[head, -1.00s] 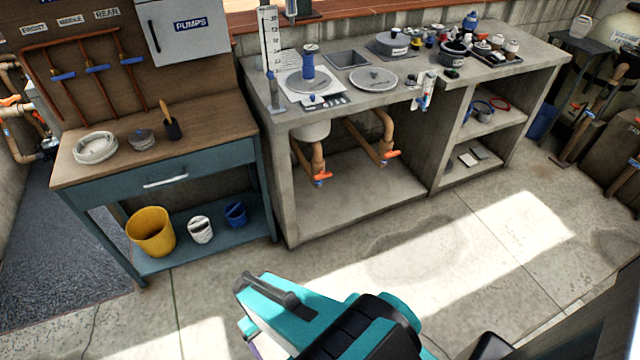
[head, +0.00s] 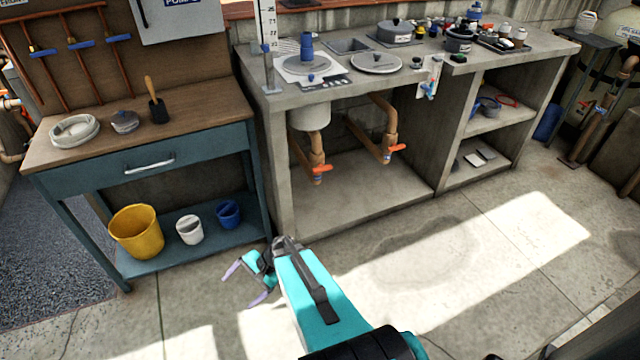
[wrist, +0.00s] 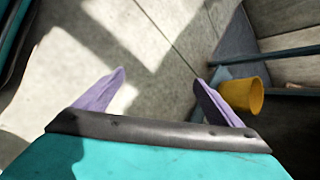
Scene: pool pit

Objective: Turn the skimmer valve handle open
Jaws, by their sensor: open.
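Two tan pipes with orange valve handles stand under the grey concrete counter in the head view. The left orange handle (head: 321,170) is on the pipe below a white bowl (head: 309,117) that hangs under the counter. The right orange handle (head: 397,148) is on the pipe further right. I cannot read a label that tells which is the skimmer valve. My gripper (head: 247,285) is open and empty, low over the floor in front of the counter and left of both handles. In the wrist view its two purple fingers (wrist: 160,78) are apart with only floor between them.
A blue bench (head: 190,262) stands left of the counter. Its lower shelf holds a yellow bucket (head: 135,232), a white pot (head: 190,229) and a blue pot (head: 228,213). The counter's left leg (head: 270,165) borders the pipe bay. The floor in front (head: 430,250) is clear.

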